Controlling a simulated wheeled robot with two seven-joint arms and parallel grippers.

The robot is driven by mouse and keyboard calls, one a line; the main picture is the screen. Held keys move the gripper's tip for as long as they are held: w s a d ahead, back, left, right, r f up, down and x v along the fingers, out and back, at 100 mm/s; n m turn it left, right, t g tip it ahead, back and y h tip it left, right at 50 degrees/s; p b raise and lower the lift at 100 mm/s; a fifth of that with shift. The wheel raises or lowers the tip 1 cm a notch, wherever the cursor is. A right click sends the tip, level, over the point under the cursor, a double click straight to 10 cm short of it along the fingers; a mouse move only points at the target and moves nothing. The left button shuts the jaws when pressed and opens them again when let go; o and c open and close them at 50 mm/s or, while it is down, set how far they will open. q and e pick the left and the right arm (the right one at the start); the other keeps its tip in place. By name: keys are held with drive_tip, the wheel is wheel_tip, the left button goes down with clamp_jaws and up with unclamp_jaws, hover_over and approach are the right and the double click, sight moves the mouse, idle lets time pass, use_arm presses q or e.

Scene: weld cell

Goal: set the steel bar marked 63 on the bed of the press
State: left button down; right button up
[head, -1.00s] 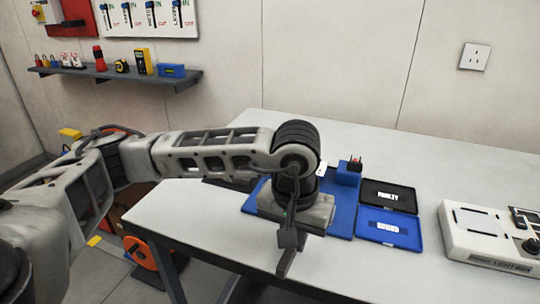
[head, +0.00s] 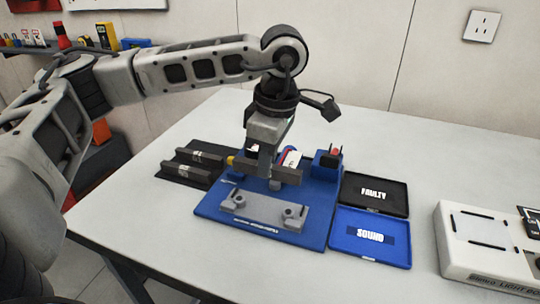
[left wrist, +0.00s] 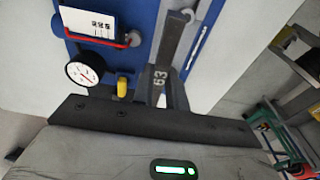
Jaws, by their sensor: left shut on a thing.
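The steel bar marked 63 (head: 288,175) is a grey bar held crosswise in my left gripper (head: 264,170). The gripper is shut on the bar's middle and points down. The press (head: 318,210) has a blue base. Its grey bed (head: 262,212) carries two supports, one near each end. In the head view the bar is above and behind the bed, roughly parallel to it and apart from it. The gripper hides part of the press behind. My right gripper is not in view.
A black rack (head: 172,171) with other bars lies left of the press. A black FAULTY tray (head: 350,196) and a blue SOUND tray (head: 345,242) lie to its right. A white light box (head: 460,262) stands far right. The left wrist view shows a dial gauge (left wrist: 84,70).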

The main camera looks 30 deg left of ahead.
use_arm(q)
wheel_tip(320, 180, down, 3)
drive_tip(key=shift+r+b, duration=0.1)
drive_tip(key=shift+b, duration=0.7)
wheel_tip(320, 180, down, 3)
drive_tip(key=shift+f+b, duration=0.1)
drive_tip(key=shift+b, duration=1.15)
drive_tip(key=shift+f, duration=0.2)
drive_tip(key=shift+f+b, duration=0.1)
drive_tip(key=shift+b, duration=0.2)
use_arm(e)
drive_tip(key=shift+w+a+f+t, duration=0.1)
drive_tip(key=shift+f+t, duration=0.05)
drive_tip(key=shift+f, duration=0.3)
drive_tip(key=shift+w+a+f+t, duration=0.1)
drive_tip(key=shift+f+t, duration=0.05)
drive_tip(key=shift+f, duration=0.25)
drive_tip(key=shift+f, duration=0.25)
use_arm(q)
drive_tip(key=c, duration=1.3)
unclamp_jaws()
